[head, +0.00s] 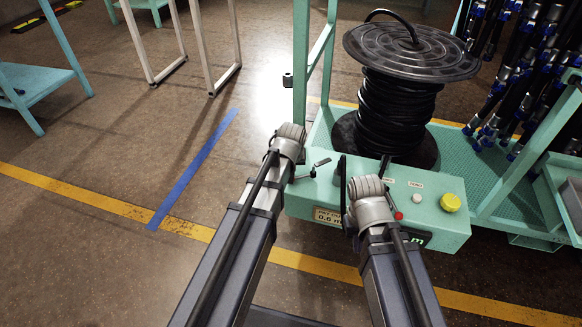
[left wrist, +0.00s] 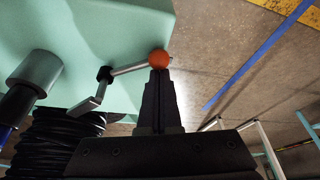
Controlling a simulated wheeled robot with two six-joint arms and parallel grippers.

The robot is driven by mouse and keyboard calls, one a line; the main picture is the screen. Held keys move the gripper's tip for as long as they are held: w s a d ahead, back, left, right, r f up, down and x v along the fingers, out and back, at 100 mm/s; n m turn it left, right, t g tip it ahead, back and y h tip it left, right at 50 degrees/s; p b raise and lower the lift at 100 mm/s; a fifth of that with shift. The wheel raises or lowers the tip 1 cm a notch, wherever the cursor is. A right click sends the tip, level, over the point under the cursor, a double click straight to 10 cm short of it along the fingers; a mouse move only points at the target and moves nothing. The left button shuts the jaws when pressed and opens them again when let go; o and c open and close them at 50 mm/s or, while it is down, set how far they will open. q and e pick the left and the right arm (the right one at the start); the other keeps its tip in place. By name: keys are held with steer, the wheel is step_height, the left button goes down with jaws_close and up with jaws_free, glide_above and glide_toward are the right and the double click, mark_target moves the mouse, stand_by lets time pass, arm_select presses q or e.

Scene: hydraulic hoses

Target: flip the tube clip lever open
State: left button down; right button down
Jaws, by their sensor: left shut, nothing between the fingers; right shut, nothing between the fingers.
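The tube clip lever (left wrist: 128,68) is a thin metal arm with an orange ball knob (left wrist: 159,59), on a pale green box. In the head view a small grey lever (head: 318,166) with a dark handle shows on the box's left end; the orange knob is not visible there. My left gripper (left wrist: 160,76) is shut and empty, its fingertips right at the knob; whether they touch it I cannot tell. In the head view its fingers are hidden behind the wrist. My right gripper (head: 365,185) is shut and empty, over the front of the box; its fingertips are mostly hidden.
The green box (head: 440,232) carries a yellow knob (head: 450,202) and a red button (head: 399,215). Behind it stands a black hose reel (head: 398,105) on a green cart. Hoses (head: 520,75) hang at the right.

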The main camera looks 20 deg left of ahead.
arm_select(q)
steer(key=s+n, duration=0.1)
steer(key=d+n+y, duration=0.1)
steer(key=n, duration=0.1)
steer(key=s+d+n, duration=0.1)
steer(key=n, duration=0.1)
steer(key=shift+s+g, duration=0.35)
steer(key=shift+g, duration=0.05)
steer(key=shift+s+d, duration=0.5)
steer(key=shift+d, duration=0.2)
